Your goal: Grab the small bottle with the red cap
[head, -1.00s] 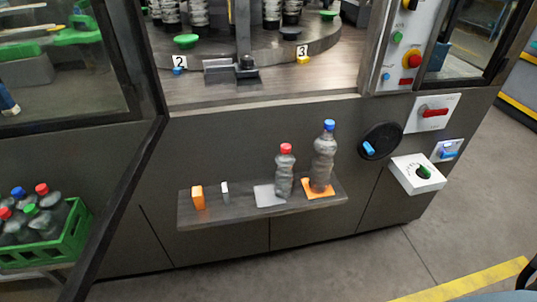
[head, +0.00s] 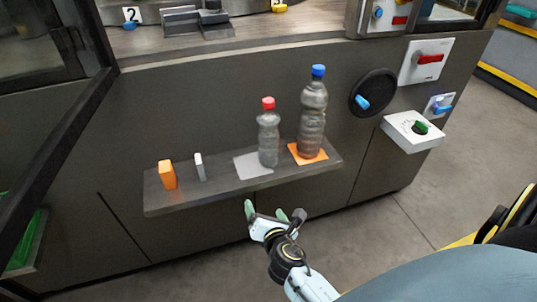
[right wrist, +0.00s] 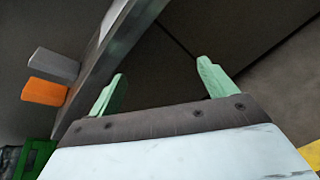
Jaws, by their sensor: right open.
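The small bottle with the red cap (head: 268,135) stands upright on a light grey square (head: 250,168) on the shelf. A taller bottle with a blue cap (head: 312,115) stands to its right on an orange square (head: 299,157). My right gripper (head: 272,212) is open and empty, below and in front of the shelf's front edge, lower in the picture than the red-capped bottle. In the right wrist view its two green fingers (right wrist: 160,85) are spread apart with nothing between them; neither bottle shows there. My left gripper is not in view.
The narrow shelf (head: 215,192) juts from the dark machine front. An orange block (head: 167,175) and a grey block (head: 200,167) stand on its left part. A black disc with a blue handle (head: 373,93) and a white box with a green knob (head: 412,132) are at the right.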

